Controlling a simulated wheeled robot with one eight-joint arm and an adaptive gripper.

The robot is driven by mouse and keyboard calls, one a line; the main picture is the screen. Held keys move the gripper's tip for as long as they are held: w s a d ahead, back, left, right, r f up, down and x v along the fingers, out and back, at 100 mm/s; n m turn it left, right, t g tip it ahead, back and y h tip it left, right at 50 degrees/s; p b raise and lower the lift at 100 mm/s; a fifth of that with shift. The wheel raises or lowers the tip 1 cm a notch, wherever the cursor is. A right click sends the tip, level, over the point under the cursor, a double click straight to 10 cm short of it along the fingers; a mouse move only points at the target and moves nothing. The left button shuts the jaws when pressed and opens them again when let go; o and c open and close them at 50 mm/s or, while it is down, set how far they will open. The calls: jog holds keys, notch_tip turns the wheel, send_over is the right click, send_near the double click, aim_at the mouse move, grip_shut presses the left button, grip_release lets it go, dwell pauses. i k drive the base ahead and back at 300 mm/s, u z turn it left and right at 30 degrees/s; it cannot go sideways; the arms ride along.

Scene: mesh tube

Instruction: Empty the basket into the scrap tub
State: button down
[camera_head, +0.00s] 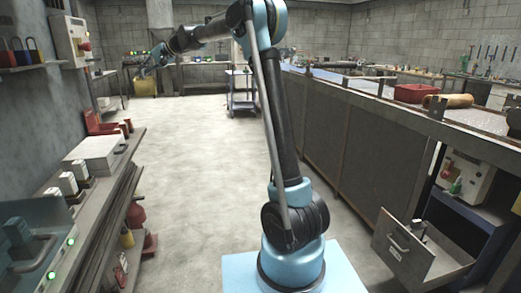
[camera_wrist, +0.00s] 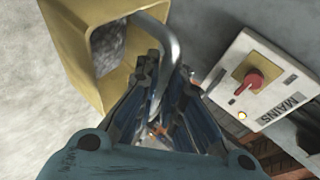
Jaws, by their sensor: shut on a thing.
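A yellow basket (camera_wrist: 75,45) with a curved grey handle (camera_wrist: 165,35) fills the upper left of the wrist view. My gripper (camera_wrist: 168,78) is shut on the handle, with its two fingers on either side of the bar. The basket hangs tilted in this view, and a mottled grey patch shows through its opening; I cannot tell whether that is contents. In the head view the basket (camera_head: 145,87) hangs small and far off below my gripper (camera_head: 150,68), at the end of my outstretched arm. I cannot surely pick out the scrap tub; a red bin (camera_head: 415,93) stands on the right bench.
A white box marked MAINS with a red knob (camera_wrist: 254,77) is close to the right of my gripper. A left shelf unit (camera_head: 100,205) and a long right bench (camera_head: 335,130) flank a clear floor. A cart (camera_head: 241,92) stands at the back.

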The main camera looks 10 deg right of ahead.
aim_at(411, 93)
jog(key=i, duration=2.3)
jog(key=z, duration=2.45)
